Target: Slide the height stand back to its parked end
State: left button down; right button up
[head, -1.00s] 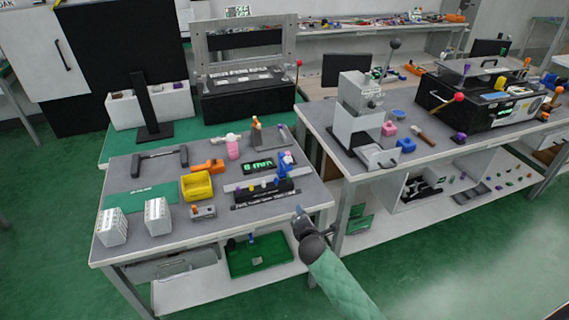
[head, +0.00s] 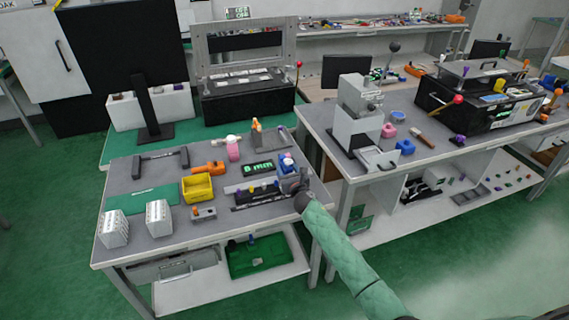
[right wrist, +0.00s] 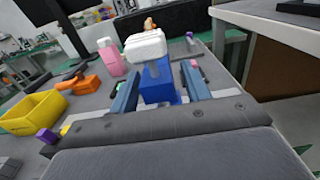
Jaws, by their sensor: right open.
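The height stand (head: 287,163) is a blue block with a pale top, at the right end of a dark rail (head: 246,199) on the near left table. In the right wrist view its blue body (right wrist: 158,88) stands upright under a white top (right wrist: 146,45). My right gripper (head: 298,184) is at the stand, on its near side. In the right wrist view its two blue-grey fingers (right wrist: 159,92) are open, one on each side of the blue body. I cannot tell whether they touch it. My left gripper is not in view.
A display with green digits (head: 259,167) stands just behind the rail. A yellow bin (head: 197,187), an orange tool (head: 208,168) and a pink bottle (head: 233,150) are to the left. A second table (head: 330,140) with a grey machine stands to the right, across a narrow gap.

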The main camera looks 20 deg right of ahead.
jog(key=shift+w, duration=1.5)
grip_shut()
